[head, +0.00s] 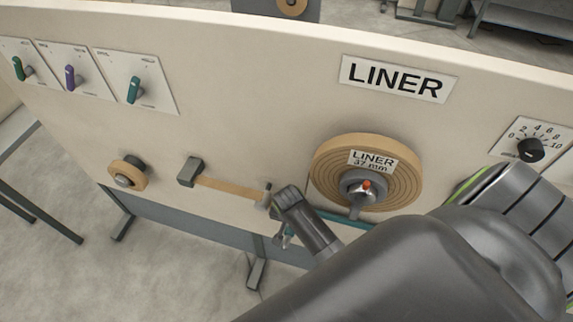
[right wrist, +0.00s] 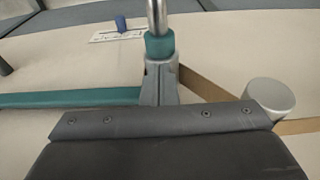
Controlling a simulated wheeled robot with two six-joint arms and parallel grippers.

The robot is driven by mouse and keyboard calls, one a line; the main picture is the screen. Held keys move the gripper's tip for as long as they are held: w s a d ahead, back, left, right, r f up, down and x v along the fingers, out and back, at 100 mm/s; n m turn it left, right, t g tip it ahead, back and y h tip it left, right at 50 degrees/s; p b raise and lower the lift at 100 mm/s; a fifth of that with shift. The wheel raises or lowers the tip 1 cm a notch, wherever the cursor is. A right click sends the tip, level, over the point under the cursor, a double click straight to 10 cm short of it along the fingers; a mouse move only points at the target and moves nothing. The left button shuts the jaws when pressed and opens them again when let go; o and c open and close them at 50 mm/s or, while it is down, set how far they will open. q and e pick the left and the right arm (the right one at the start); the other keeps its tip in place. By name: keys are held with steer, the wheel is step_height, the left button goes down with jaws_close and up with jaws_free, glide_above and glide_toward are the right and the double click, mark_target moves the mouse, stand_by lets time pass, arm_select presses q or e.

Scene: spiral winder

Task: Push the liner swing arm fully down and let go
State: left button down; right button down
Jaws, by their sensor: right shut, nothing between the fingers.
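The liner swing arm shows as a teal bar (head: 345,218) low on the cream panel, below the liner roll (head: 325,163). The teal bar (right wrist: 70,97) comes in from the left in the right wrist view and runs behind my right gripper (right wrist: 160,78). The gripper is shut and empty, its fingertips at a teal collar with a metal rod (right wrist: 157,15); I cannot tell whether they touch. In the head view my right gripper (head: 281,222) is at the bar's left end, which my wrist partly hides. My left gripper is not in view.
Brown liner tape (head: 225,188) runs from a grey block (head: 190,171) to a metal roller (head: 267,195) beside my gripper; the roller (right wrist: 270,94) is close in the right wrist view. Levers (head: 134,90) and a dial (head: 530,149) are on the panel.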

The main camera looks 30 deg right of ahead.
steer(key=shift+r, duration=3.25)
